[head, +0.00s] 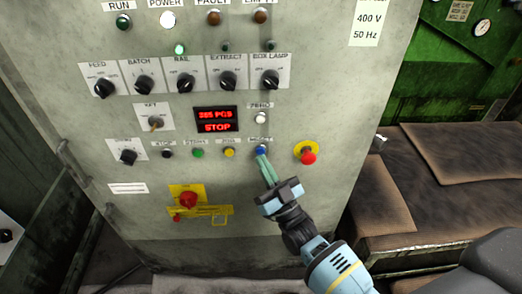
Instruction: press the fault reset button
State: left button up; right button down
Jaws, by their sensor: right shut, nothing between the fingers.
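The blue reset button (261,150) sits on the grey control panel (330,100), at the right end of a row of push buttons, under a label that is partly readable. My right gripper (261,157) is shut and empty. Its fingertips are at the blue button's lower edge and overlap it in the picture. I cannot tell whether they touch it or how far in the button is. The FAULT lamp (214,17) at the top looks dull brown. My left gripper is not in view.
A red emergency stop (308,157) on yellow is close right of my gripper. A white button (260,118) is above, a yellow button (229,152) left. The red display (216,119) reads STOP. A red rotary switch (187,200) is lower left. Brown padded mats (455,150) lie right.

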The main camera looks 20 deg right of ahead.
jog(key=shift+s, duration=0.1)
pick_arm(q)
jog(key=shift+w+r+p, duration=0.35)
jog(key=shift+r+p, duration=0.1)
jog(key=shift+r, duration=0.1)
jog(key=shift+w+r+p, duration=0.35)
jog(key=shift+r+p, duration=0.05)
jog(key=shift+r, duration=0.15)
pick_arm(e)
jog(key=s, duration=0.1)
jog(key=s+a, duration=0.1)
jog(key=s, duration=0.2)
jog(key=shift+s+a, duration=0.25)
jog(key=shift+s, duration=0.1)
